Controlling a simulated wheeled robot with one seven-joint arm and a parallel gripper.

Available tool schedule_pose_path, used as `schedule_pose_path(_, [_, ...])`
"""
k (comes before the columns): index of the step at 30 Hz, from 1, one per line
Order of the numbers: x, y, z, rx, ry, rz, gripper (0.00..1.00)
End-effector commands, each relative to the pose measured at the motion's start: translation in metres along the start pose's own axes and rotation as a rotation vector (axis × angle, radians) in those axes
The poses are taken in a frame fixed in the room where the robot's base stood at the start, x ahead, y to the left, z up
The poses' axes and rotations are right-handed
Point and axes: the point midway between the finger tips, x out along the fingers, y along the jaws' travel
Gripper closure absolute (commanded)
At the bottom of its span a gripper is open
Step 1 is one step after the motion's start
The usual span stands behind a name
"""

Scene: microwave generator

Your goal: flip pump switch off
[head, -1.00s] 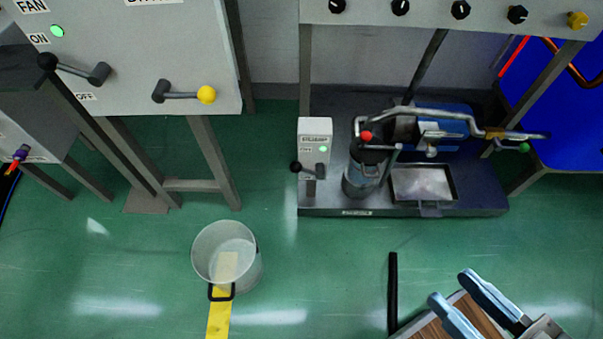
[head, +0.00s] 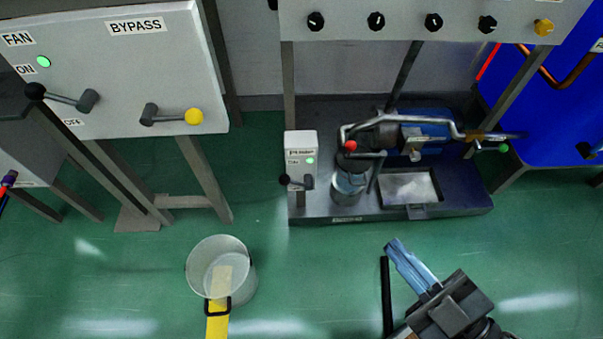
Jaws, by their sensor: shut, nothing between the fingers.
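The pump switch box (head: 301,150) is a small pale box at the left front of the pump platform, with a lit green lamp. Its dark lever with a black knob (head: 285,179) sticks out to the left near the box's lower front. The label is too small to read surely. The pump (head: 350,186), a dark and metal cylinder with pipes, stands right of the box. My gripper (head: 393,246) is at the lower right, in front of the platform and apart from the switch. Its pale blue fingers are together, pointing up and left, with nothing between them.
A panel (head: 120,75) labelled FAN and BYPASS, with two levers, stands at the left. A knob panel (head: 430,22) overhangs the pump. Green floor between bucket and gripper is clear.

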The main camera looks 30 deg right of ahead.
Motion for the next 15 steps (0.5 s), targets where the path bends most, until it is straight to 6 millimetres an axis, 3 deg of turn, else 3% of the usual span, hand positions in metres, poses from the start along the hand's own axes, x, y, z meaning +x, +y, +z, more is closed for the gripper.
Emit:
schedule_pose_path(8, [0.060,-0.015,0.020,-0.377,0.201,-0.057,1.00])
schedule_pose_path(15, [0.109,-0.027,0.053,-0.667,0.335,-0.180,1.00])
